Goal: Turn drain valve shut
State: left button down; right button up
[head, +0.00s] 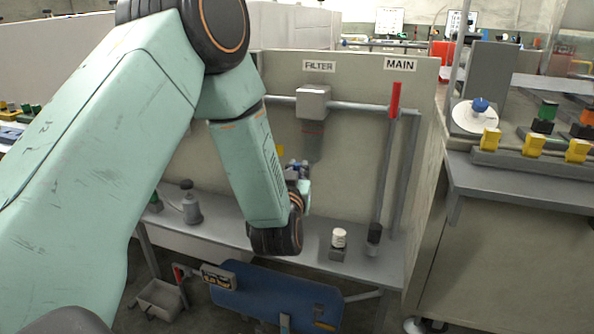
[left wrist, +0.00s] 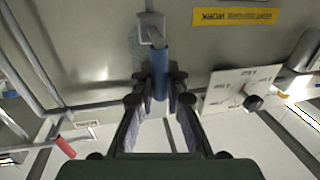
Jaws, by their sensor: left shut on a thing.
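My left arm comes in from the left in the head view and reaches down in front of the grey panel. Its left gripper (head: 298,170) is partly hidden behind my own wrist. In the left wrist view the left gripper (left wrist: 160,88) has its fingers on both sides of a blue valve handle (left wrist: 159,62), shut on it. The handle runs from a grey valve body (left wrist: 150,28) on the panel into the jaws. I take it for the drain valve; no readable label confirms this. My right gripper is in neither view.
A red handle (head: 395,99) stands upright under the MAIN sign (head: 400,64). The filter (head: 313,104) hangs from the pipe. A shelf (head: 290,252) below carries small bottles, and a blue board (head: 262,298) lies lower. A white dial plate (left wrist: 240,90) is beside the handle.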

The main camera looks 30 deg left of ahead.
pick_arm(q)
jog(key=shift+s+a+r+n+p, duration=0.1)
jog(key=shift+a+n+p, duration=0.25)
jog(key=shift+n+p, duration=0.35)
jog(key=shift+s+a+f+n+g+h+b, duration=0.15)
jog(key=shift+a+f+n+h, duration=0.55)
jog(key=shift+n, duration=1.65)
jog(key=shift+s+a+f+n+g+h+b, duration=0.15)
jog(key=shift+a+f+n+h, duration=0.55)
jog(key=shift+n, duration=1.7)
jog(key=shift+s+a+f+n+g+h+b, duration=0.15)
jog(key=shift+a+f+n+h, duration=0.55)
jog(key=shift+n, duration=1.65)
jog(key=shift+d+f, duration=0.25)
jog(key=shift+d, duration=0.15)
jog(key=c, duration=1.4)
grip_release()
jog(key=shift+r, duration=0.1)
jog(key=shift+o, duration=0.2)
